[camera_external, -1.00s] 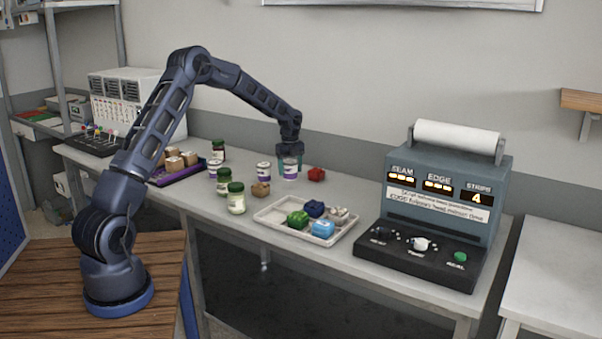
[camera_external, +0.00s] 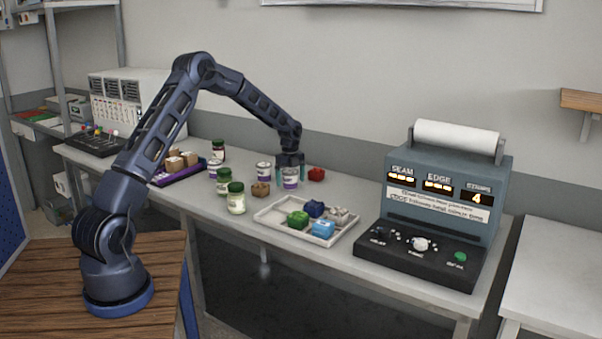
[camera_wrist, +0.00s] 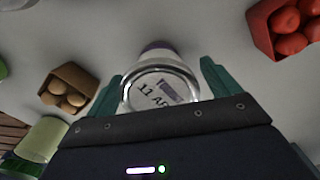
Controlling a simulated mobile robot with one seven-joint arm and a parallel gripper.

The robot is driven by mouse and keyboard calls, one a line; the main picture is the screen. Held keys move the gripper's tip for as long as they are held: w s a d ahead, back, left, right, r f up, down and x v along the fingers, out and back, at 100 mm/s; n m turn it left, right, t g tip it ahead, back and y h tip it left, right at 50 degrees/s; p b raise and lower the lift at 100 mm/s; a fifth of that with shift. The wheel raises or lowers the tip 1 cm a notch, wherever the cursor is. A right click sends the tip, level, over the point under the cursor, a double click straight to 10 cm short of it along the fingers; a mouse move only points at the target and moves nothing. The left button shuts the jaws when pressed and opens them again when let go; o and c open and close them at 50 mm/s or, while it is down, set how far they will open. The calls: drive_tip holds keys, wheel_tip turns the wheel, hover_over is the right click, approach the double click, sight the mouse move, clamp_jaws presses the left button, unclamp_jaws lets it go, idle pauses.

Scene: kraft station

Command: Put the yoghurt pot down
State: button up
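The yoghurt pot (camera_external: 290,180), white with a purple band and a silvery lid, stands upright on the grey bench, just below my gripper (camera_external: 290,161). In the wrist view the pot's lid (camera_wrist: 160,92) lies between the two teal fingers of my gripper (camera_wrist: 161,69). The fingers look spread, one on each side and very close to the lid's rim. The pot's far side and its base are mostly hidden from the wrist camera.
A similar pot (camera_external: 264,172) and a brown carton (camera_external: 261,189) stand left of it. A red carton (camera_external: 316,174) is right, near the wall. Green-lidded jars (camera_external: 236,200) stand further left.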

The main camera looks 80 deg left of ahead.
sight(290, 171)
wheel_tip(290, 171, up, 12)
drive_tip(key=shift+r, duration=0.15)
idle(0.6)
